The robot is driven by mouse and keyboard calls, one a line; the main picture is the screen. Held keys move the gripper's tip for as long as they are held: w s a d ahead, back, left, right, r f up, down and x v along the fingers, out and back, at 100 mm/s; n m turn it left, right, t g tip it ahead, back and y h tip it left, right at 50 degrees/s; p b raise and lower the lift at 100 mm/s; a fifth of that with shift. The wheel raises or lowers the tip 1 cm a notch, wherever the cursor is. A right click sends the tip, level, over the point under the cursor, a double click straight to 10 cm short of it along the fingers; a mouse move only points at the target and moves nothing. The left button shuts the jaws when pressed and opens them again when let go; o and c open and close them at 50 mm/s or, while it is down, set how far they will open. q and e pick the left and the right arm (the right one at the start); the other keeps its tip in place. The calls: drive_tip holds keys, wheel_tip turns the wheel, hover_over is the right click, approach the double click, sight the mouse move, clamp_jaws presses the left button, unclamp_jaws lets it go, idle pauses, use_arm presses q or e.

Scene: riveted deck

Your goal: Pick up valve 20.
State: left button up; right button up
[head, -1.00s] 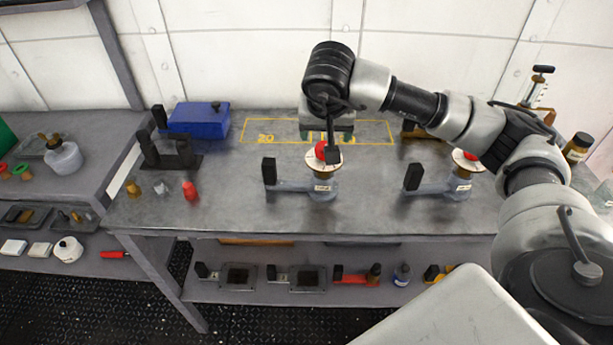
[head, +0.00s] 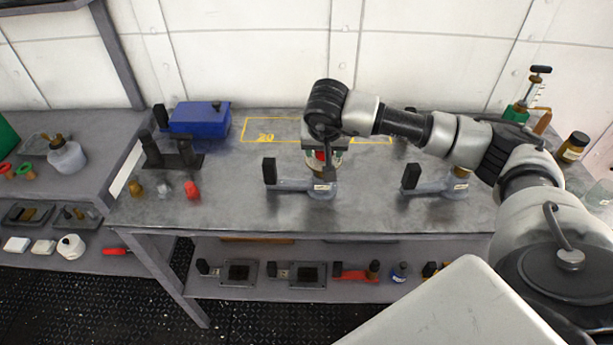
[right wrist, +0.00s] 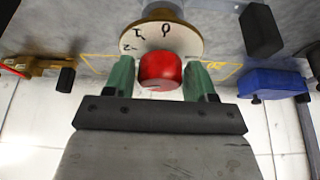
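A valve (head: 321,175) with a red knob sits in a grey-blue holder on the table. In the head view my gripper covers most of its top. In the right wrist view its red knob (right wrist: 160,70) and white marked dial (right wrist: 158,38) show clearly. My right gripper (head: 322,156) is at the knob, its green fingers (right wrist: 160,78) open on either side of it; firm contact is not seen. A yellow outline on the table carries the number 20 (head: 266,137). No number is readable on the valve. My left gripper is out of view.
A similar holder (head: 432,185) stands to the right, partly behind my arm. A blue box (head: 200,119), a dark stand (head: 172,158) and small coloured parts (head: 192,189) are at the left. The table front between them is clear.

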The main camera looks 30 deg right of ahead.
clamp_jaws()
drive_tip(key=shift+w+r, duration=0.1)
